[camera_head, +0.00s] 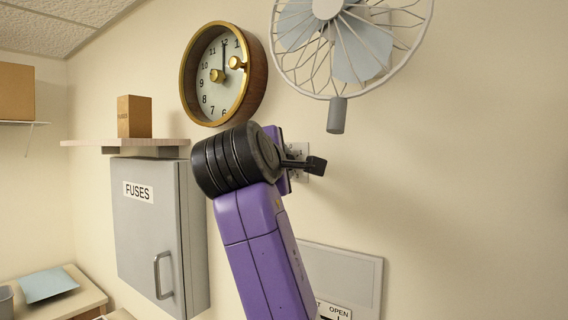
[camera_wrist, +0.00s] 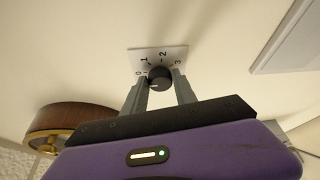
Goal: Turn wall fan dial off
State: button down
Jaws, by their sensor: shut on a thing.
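The wall fan dial is a round dark knob (camera_wrist: 159,78) on a white plate (camera_wrist: 145,56) marked 0, 1, 2 and 3. A small pale mark shows on the knob's lower left, but I cannot tell surely which number it points to. My gripper (camera_wrist: 160,80) is shut on the knob, with one grey finger on each side. In the head view the plate (camera_head: 301,151) is on the wall below the fan (camera_head: 327,8), partly covered by my arm and gripper. The knob is not clear there.
A round wall clock (camera_head: 224,75) is just above my wrist. A grey fuse cabinet (camera_head: 145,220) and a shelf (camera_head: 125,143) with a small brown box (camera_head: 134,117) are at left. A grey wall panel (camera_head: 350,270) is below right. The wall at right is bare.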

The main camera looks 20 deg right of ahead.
jog(key=c, duration=1)
grip_release()
jog(key=b+v, duration=0.3)
jog(key=v, duration=0.4)
jog(key=shift+s+a, duration=0.25)
jog(key=shift+s, duration=0.1)
